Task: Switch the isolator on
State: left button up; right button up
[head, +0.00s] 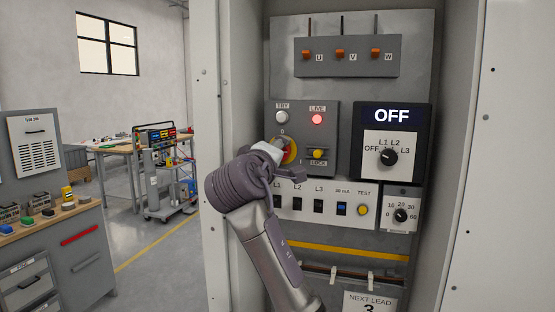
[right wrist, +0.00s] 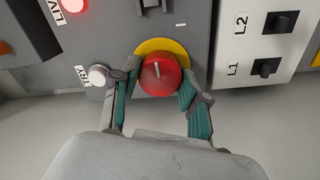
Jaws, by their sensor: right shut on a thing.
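The isolator is a red knob on a yellow disc (head: 291,152) in the grey panel, with 0 above it and I at its lower right. My right gripper (head: 274,150) covers part of it in the head view. In the right wrist view the red knob (right wrist: 160,76) sits between the two fingers of my right gripper (right wrist: 158,80), which is shut on it. The knob's white mark points up in that turned picture. The LIVE lamp (head: 317,119) is lit red. The white TRY button (head: 282,117) is beside it. My left gripper is not in view.
A yellow LOCK knob (head: 318,153) is close to the right of the isolator. The selector (head: 388,157) is under a display reading OFF (head: 391,115). Breaker switches (head: 319,206) sit just below my gripper. Cabinet side walls (head: 462,150) flank the panel.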

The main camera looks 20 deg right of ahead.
jog(key=shift+f+m, duration=0.2)
jog(key=shift+m, duration=0.2)
jog(key=o, duration=1.1)
jog(key=shift+r, duration=0.1)
jog(key=shift+o, duration=0.2)
jog(key=v, duration=1.2)
